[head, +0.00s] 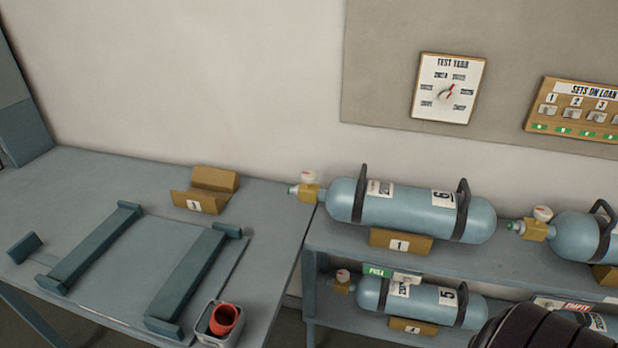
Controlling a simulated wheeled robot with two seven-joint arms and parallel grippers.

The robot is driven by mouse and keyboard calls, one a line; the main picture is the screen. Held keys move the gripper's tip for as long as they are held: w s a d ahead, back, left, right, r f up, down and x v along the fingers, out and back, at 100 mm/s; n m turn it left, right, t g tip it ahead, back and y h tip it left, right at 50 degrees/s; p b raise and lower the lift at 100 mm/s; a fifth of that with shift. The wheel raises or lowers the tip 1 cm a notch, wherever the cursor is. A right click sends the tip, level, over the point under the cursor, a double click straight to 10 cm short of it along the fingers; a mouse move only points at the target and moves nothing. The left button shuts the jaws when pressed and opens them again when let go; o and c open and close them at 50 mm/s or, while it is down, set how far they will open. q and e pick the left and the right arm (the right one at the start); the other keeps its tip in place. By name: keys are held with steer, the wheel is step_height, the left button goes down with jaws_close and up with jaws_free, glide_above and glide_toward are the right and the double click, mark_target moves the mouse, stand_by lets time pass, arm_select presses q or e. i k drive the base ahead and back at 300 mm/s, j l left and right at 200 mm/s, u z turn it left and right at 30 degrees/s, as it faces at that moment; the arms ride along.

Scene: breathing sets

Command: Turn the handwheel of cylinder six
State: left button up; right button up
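Cylinder six (405,210) is a pale blue bottle with a "6" label. It lies on its side on the upper shelf, in a wooden cradle marked 1 (400,242), with two dark bands around it. Its brass valve block (308,194) points left, with a small round gauge (309,178) on top. No gripper touches the cylinder or valve. Neither gripper shows; a black ribbed part at the lower right seems to be my own arm.
Cylinder five (425,302) lies on the lower shelf, with another cylinder (580,238) to the right above. The left table holds a dark rack (90,248), an empty wooden cradle (208,190) and a grey bin with a red cup (224,319). The space left of the valve looks clear.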

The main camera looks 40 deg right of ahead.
mark_target(308, 176)
steer(key=l+z, duration=0.1)
steer(key=z, duration=1.6)
